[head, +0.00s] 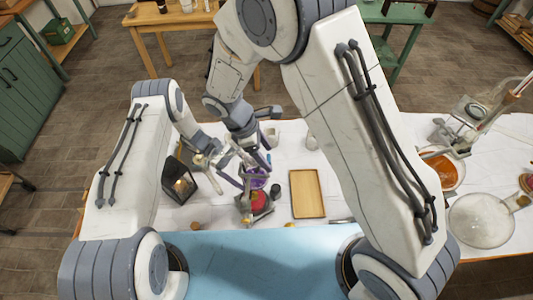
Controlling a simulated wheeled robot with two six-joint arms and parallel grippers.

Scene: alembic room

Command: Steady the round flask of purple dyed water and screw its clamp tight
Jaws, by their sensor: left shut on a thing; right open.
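The round flask of purple water (258,177) is near the middle of the white table, partly hidden behind my grippers. My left gripper (238,178) comes in from the left, shut, with its fingers at the flask. My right gripper (256,165) is open, just above and beside the left one, close over the flask. The clamp is too small and too covered by the grippers to make out. A red round thing (259,202) sits just below the flask in the picture, among dark stand parts.
A wooden tray (295,198) lies right of the flask. A dark lantern-like box (180,182) stands to its left. A bowl of orange stuff (447,171), a pale round dish (481,220) and a metal apparatus (468,112) are at the far right. Small pots stand behind.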

